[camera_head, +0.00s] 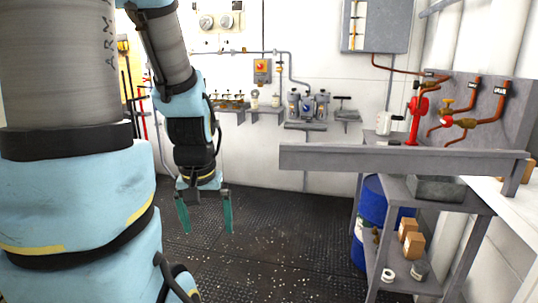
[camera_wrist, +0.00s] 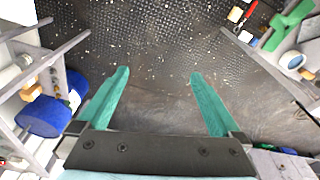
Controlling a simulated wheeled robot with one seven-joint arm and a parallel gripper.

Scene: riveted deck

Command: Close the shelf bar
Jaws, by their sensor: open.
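A long flat grey bar (camera_head: 400,160), which looks like the shelf bar, runs level across the front of the grey bench shelf at right in the head view. Its left end sticks out past the shelf's left leg. I cannot tell its hinge or latch. My gripper (camera_head: 205,212) points down over the dark floor, left of the bar and clear of it. Its two teal fingers are apart with nothing between them. In the wrist view the gripper (camera_wrist: 159,75) shows only bare floor between the fingertips; I cannot pick out the bar there.
Below the bar stand a blue drum (camera_head: 372,208) and a lower shelf (camera_head: 405,284) with small cardboard boxes (camera_head: 412,245). Red valves and copper pipes (camera_head: 412,118) are above the bench. A wall ledge (camera_head: 268,110) holds bottles. The middle floor (camera_head: 280,235) is clear, with scattered specks.

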